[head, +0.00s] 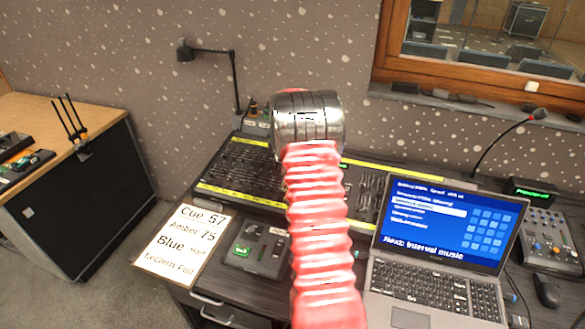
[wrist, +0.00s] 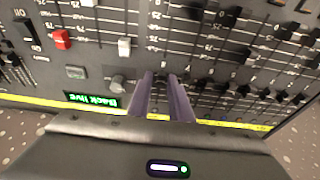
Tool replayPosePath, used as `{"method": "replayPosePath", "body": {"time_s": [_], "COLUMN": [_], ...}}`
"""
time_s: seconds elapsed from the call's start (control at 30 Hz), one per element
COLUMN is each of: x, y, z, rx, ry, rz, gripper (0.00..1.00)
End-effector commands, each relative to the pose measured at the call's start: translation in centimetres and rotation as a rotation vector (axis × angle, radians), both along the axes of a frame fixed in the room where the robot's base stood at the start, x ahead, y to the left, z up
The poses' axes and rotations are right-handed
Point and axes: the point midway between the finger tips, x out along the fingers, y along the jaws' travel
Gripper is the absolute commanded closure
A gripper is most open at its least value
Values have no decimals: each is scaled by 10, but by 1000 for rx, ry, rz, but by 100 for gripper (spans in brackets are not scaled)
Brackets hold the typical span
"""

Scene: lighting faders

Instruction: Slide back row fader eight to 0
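The lighting desk (head: 236,168) is a dark panel with yellow strips, partly covered by my arm in the head view. In the wrist view the desk (wrist: 97,52) shows fader slots with scales. Several black fader caps (wrist: 243,90) sit in a row right of my fingers, and others (wrist: 232,14) stand higher up. I cannot tell which cap is back row fader eight. My gripper (wrist: 163,76) has two purple fingers close together over the slots, with a narrow gap. Whether a cap is between them is unclear. The head view hides the fingers behind my wrist.
A laptop (head: 440,240), cue sheet (head: 183,243) and small control box (head: 257,247) are in front. A lamp (head: 235,82) stands behind.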

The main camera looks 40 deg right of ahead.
Motion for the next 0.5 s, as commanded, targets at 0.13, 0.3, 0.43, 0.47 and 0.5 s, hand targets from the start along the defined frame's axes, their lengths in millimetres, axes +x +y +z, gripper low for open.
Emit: {"method": "replayPosePath", "body": {"time_s": [0.13,0.3,0.43,0.47,0.5], "x": [1,1,1,1,1], "y": [0,0,0,0,0], "z": [9,18,23,23,24], "rx": [-1,-1,-1,-1,-1], "ry": [-2,-1,-1,-1,-1], "rz": [0,1,1,1,1], "gripper": [81,81,81,81,81]}}
